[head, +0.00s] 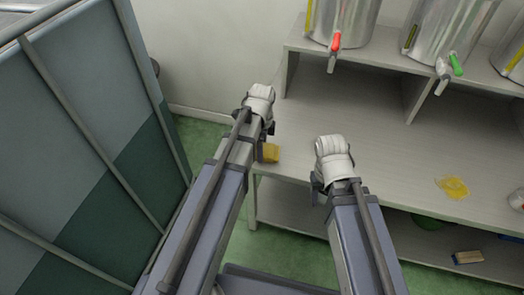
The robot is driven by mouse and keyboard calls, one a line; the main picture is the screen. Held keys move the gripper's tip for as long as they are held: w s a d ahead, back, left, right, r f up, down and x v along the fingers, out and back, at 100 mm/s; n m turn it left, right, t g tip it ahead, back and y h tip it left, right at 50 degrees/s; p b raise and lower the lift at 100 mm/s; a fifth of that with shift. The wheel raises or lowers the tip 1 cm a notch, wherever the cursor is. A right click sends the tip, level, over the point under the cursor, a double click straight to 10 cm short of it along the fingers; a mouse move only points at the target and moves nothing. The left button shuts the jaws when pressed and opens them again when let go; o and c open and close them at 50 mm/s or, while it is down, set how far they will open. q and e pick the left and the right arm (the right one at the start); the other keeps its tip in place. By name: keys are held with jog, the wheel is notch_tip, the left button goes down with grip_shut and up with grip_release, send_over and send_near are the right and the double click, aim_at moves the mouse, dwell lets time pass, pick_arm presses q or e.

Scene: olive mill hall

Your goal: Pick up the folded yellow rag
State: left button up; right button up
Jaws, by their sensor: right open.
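The folded yellow rag (271,153) is a small yellow block shape at the left front corner of the bench top. My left gripper (267,142) is right beside it and hides its left part; I cannot tell whether they touch or whether the jaws are open. My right gripper (316,188) is open and empty over the bench's front edge, to the right of the rag.
The pale bench (390,150) carries steel tanks with a red tap (336,41) and a green tap (456,65) on a raised shelf. A yellow puddle-like patch (453,187) lies at right. A brush-like block (468,257) lies below. A panelled screen (80,120) stands left.

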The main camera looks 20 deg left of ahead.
pick_arm(q)
notch_tip(320, 180, up, 10)
jog(key=p, duration=1)
jog(key=o, duration=0.8)
jog(key=c, duration=0.6)
